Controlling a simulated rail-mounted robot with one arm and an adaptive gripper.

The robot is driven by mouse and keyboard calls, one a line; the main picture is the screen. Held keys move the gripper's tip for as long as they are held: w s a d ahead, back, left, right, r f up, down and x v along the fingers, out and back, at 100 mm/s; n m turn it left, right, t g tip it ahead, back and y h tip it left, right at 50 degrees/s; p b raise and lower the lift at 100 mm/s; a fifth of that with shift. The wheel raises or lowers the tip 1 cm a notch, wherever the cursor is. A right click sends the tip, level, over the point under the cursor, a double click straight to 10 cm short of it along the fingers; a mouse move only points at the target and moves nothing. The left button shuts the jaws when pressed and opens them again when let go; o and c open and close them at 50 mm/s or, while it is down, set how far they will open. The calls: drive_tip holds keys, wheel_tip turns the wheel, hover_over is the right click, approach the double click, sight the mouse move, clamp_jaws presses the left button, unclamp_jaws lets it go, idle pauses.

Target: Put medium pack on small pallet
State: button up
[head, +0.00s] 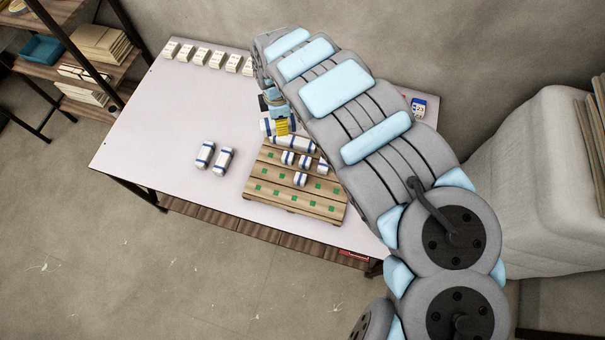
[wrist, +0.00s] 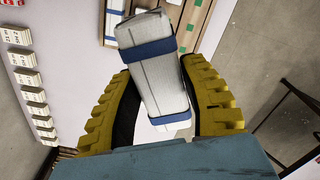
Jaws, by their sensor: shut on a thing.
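My gripper (head: 282,126) has yellow fingers and is shut on a white medium pack (head: 267,127) with blue bands. In the wrist view the pack (wrist: 160,85) sits tilted between both ribbed fingers of the gripper (wrist: 158,68). The small wooden pallet (head: 262,172) with green marks lies on the table, just nearer than the gripper. Several small packs (head: 300,179) and a longer white pack (head: 293,144) are on its far part. The arm covers the pallet's right side. I cannot tell how high the held pack is.
Two banded packs (head: 222,160) stand on the table (head: 150,130) left of the pallet. A row of white labelled boxes (head: 201,57) lines the far edge. A blue and white box (head: 418,107) is at the right. The pallet's near part is bare.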

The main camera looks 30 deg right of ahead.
drive_tip(key=s+d+f+n+b, duration=0.2)
drive_tip(key=s+d+f+n, duration=0.45)
drive_tip(key=s+f, duration=0.3)
drive_tip(key=s+d+f+n+b, duration=0.3)
drive_tip(key=s+d+f+n, duration=0.3)
drive_tip(key=s+d+f, duration=0.4)
drive_tip(key=w+d+f+b, duration=0.1)
drive_tip(key=w+f+b, duration=0.1)
drive_tip(key=b, duration=0.3)
drive_tip(key=w+d+f+b, duration=0.1)
drive_tip(key=w+f+b, duration=0.1)
drive_tip(key=w+b, duration=0.2)
drive_tip(key=w+d+f+b, duration=0.1)
drive_tip(key=w+f+b, duration=0.2)
drive_tip(key=b, duration=0.3)
drive_tip(key=shift+w+d+f, duration=0.1)
drive_tip(key=shift+w, duration=0.5)
drive_tip(key=shift+w+d+f+b, duration=0.35)
drive_tip(key=shift+w+f, duration=0.2)
drive_tip(key=shift+w+d+f+b, duration=0.15)
drive_tip(key=shift+f+b, duration=0.25)
drive_tip(key=shift+f, duration=1.4)
drive_tip(key=shift+f, duration=0.2)
drive_tip(key=o, duration=0.9)
drive_tip(key=shift+c, duration=0.2)
